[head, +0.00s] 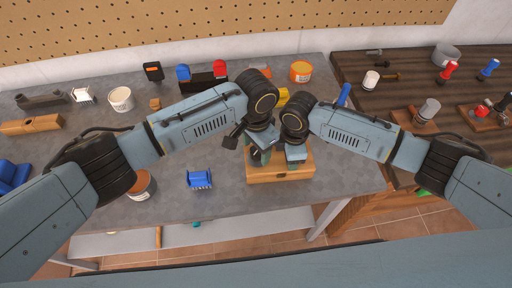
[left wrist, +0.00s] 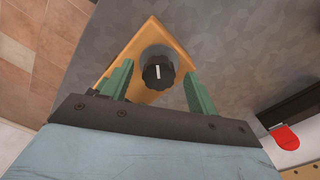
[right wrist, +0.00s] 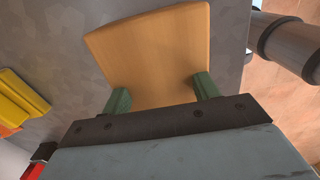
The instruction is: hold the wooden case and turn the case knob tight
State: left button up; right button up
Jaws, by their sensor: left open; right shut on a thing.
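The wooden case (head: 282,174) sits on the grey table, in front of both arms in the head view. The black case knob (left wrist: 158,72) with a white pointer line stands on the case and lies between the spread green fingers of my left gripper (left wrist: 158,88). The left gripper is open and does not touch the knob as far as I can see. My right gripper (right wrist: 161,95) is shut on the wooden case (right wrist: 150,50), with one green finger at each side of it. In the head view the arms partly hide the case and the knob.
A blue part (head: 200,179) and an open can (head: 139,186) lie left of the case. A white tub (head: 121,99), an orange can (head: 300,72) and red and blue items stand farther back. A dark wooden bench (head: 400,85) with tools adjoins at the right.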

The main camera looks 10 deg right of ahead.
pick_arm(q)
jog(key=shift+f, duration=0.55)
jog(key=c, duration=1)
jog(key=shift+m, duration=0.3)
